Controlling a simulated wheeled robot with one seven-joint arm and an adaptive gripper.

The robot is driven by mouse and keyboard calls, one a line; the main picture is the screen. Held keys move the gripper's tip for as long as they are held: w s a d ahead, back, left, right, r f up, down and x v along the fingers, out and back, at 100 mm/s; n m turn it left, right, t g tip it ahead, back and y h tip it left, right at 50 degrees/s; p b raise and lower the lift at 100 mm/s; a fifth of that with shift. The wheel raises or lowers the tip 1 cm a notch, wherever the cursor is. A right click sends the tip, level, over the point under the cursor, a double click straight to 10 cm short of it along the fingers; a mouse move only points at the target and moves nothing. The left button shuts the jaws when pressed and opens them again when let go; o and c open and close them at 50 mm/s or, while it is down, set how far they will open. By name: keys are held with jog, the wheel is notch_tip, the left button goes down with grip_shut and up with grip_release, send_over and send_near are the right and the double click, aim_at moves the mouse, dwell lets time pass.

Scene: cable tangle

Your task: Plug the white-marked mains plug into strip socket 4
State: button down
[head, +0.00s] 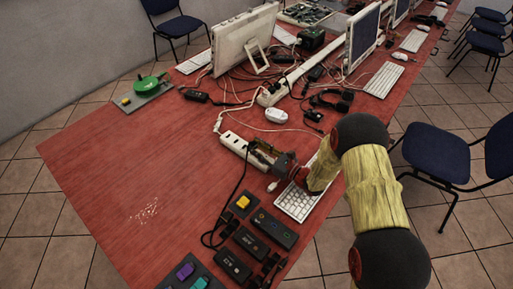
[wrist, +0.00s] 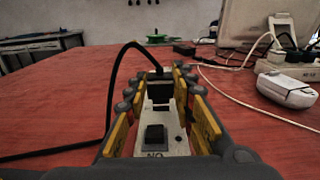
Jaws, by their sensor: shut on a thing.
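The white power strip (head: 234,144) lies on the red table, with its far end and several sockets showing in the head view. In the wrist view its near end (wrist: 178,146), with a black rocker switch (wrist: 155,137), lies between my yellow fingers. My gripper (wrist: 160,78) is low over the strip and shut on a black mains plug (wrist: 159,90). The plug's black cable (wrist: 112,80) arches up and left to the table. In the head view my gripper (head: 268,154) hides the plug. I cannot tell whether the plug is seated, which socket it is at, or see its white marking.
A keyboard (head: 297,203) lies beside my arm. Black boxes (head: 270,228) and a yellow-button box (head: 242,204) are near the front edge.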

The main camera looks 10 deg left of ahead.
jog(key=shift+f+b, duration=0.85)
jog(key=shift+f, duration=0.35)
dwell(0.3)
jog(key=c, duration=1.5)
grip_release()
jog(key=shift+o, duration=0.4)
jog(key=shift+r, duration=0.1)
notch_tip(320, 180, up, 10)
